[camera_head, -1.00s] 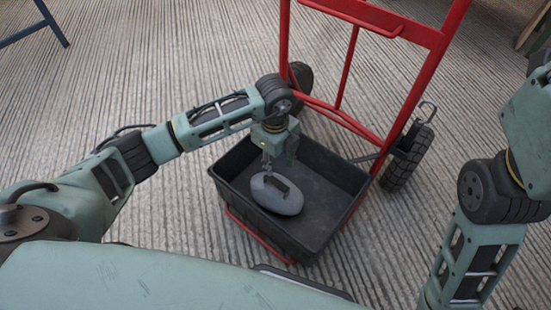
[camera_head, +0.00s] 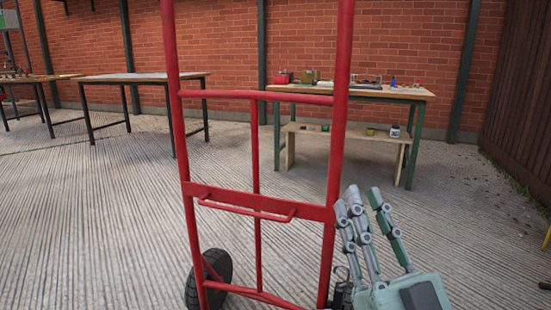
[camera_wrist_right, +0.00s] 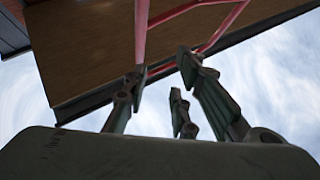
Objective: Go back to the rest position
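My right gripper (camera_head: 359,200) is at the lower right of the head view, its fingers pointing up beside the right upright of the red hand truck (camera_head: 335,150). In the right wrist view, the right gripper's fingers (camera_wrist_right: 160,80) stand apart with nothing between them, so it is open and empty. Red bars (camera_wrist_right: 190,20) show beyond the fingers there. My left gripper is not in view now, nor are the black tray and the grey stone-like object seen earlier.
The hand truck stands close in front on ridged concrete, with a black wheel (camera_head: 209,277) at lower left. A workbench (camera_head: 420,93) with small items stands behind it. A bare-looking table (camera_head: 140,76) is at the back left. A brick wall (camera_head: 410,40) closes the back.

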